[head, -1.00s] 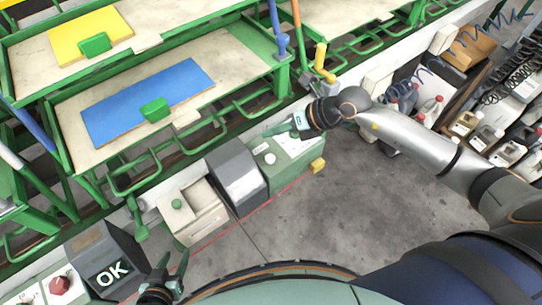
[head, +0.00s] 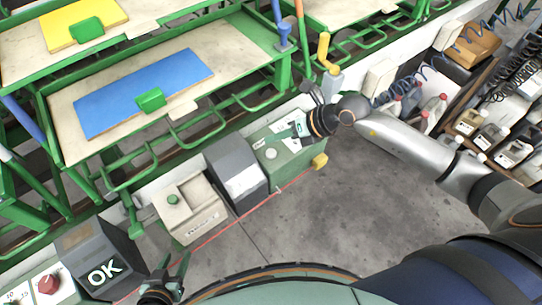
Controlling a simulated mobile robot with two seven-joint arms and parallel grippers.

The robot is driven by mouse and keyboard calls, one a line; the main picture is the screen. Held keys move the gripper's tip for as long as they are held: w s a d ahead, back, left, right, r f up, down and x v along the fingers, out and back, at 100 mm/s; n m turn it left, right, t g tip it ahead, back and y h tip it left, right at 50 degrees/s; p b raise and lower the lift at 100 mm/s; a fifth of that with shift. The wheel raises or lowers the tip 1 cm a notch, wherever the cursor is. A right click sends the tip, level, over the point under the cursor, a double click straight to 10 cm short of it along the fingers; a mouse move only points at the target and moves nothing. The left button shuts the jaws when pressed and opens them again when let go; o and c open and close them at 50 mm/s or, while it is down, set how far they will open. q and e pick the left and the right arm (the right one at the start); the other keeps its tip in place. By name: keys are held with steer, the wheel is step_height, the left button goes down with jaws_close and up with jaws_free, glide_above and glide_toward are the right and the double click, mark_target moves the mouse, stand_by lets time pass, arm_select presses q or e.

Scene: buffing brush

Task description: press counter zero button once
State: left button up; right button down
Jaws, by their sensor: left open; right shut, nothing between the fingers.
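A green control box (head: 289,165) with a pale top panel stands at the middle right. My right gripper (head: 291,131) is shut and empty over the far part of this panel, right of and beyond that button. Whether it touches the panel, and what lies under its tips, I cannot tell. A beige box (head: 192,218) with a round green button (head: 172,199) stands further left. I cannot read which button is the counter zero. My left gripper (head: 174,264) is open and empty at the bottom left.
A dark grey box (head: 237,177) stands between the beige and green boxes. Green racks with a blue plate (head: 145,92) rise behind. The floor (head: 340,220) is clear.

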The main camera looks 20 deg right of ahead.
mark_target(275, 154)
step_height(275, 154, down, 3)
steer(key=shift+f+b, duration=0.2)
steer(key=shift+b, duration=0.6)
arm_select(q)
step_height(275, 154, down, 3)
steer(key=shift+r, duration=0.1)
arm_select(e)
steer(key=shift+f, duration=0.1)
stand_by(1.0)
steer(key=shift+f, duration=0.4)
arm_select(q)
steer(key=shift+f+b, duration=0.5)
arm_select(e)
steer(key=shift+f, duration=0.5)
arm_select(q)
steer(key=shift+r, duration=0.15)
arm_select(e)
steer(key=shift+r, duration=0.1)
arm_select(q)
steer(key=shift+r+p, duration=0.8)
steer(key=shift+p, duration=0.1)
arm_select(e)
steer(key=shift+r, duration=0.8)
